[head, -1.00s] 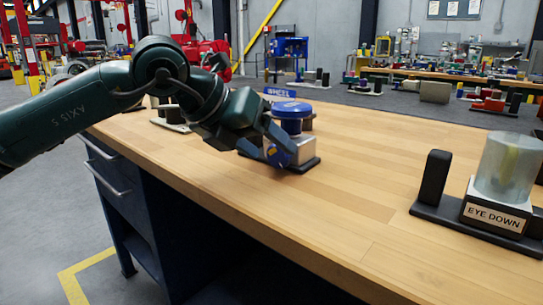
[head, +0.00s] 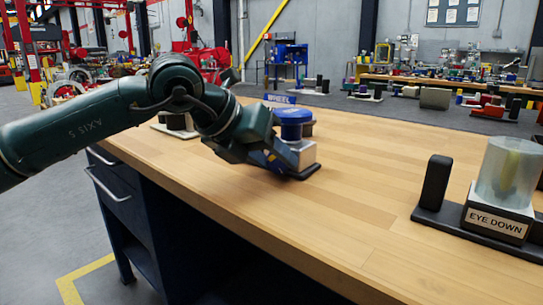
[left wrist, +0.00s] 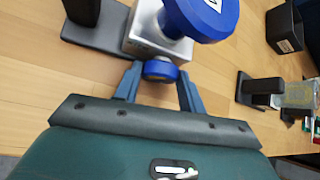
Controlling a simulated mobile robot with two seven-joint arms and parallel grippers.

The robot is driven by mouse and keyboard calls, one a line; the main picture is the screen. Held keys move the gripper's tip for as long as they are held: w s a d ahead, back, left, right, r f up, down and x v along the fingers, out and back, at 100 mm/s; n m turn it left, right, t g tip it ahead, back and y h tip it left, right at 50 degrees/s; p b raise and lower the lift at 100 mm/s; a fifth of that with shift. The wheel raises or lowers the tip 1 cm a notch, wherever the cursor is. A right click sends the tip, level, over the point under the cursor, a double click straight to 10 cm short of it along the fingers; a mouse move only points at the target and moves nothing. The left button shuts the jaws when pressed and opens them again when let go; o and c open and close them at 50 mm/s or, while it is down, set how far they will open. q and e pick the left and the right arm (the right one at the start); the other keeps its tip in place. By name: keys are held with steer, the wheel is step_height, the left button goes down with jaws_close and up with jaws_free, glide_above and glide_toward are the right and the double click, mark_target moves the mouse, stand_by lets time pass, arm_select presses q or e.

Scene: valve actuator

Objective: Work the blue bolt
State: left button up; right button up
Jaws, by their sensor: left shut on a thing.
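The blue bolt (left wrist: 160,70) sticks out of the side of a silver metal block (left wrist: 152,38) in the left wrist view. My left gripper (left wrist: 160,86) has one finger on each side of it and is shut on it. In the head view my left gripper (head: 272,160) is at the near left side of the same block (head: 301,154), and its fingers mostly hide the bolt. A blue round wheel (head: 293,117) sits on top of the block. It also shows in the left wrist view (left wrist: 207,14). My right gripper is not in view.
A small blue "WHEEL" sign (head: 280,99) stands behind the block. An "EYE DOWN" unit (head: 496,223) with a clear cylinder and a black post (head: 435,182) stand at the right. The wooden bench top (head: 390,150) between is clear.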

arm_select(q)
steer(key=shift+c, duration=0.5)
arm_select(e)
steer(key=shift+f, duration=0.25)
arm_select(q)
steer(key=shift+y+b, duration=0.3)
steer(key=shift+b, duration=0.1)
steer(key=shift+s+d+m+t+y+b, duration=0.1)
steer(key=shift+d+m+t+y+b, duration=0.05)
steer(key=shift+m+t+y+b, duration=0.3)
steer(key=shift+d+f+m+t+y+b, duration=0.1)
steer(key=shift+m+t+y+b, duration=0.15)
steer(key=shift+m+y+b, duration=0.25)
steer(key=shift+s+d+m+t+y+b, duration=0.15)
steer(key=shift+m+t+y+b, duration=0.4)
steer(key=shift+y+b, duration=0.45)
steer(key=shift+t, duration=0.25)
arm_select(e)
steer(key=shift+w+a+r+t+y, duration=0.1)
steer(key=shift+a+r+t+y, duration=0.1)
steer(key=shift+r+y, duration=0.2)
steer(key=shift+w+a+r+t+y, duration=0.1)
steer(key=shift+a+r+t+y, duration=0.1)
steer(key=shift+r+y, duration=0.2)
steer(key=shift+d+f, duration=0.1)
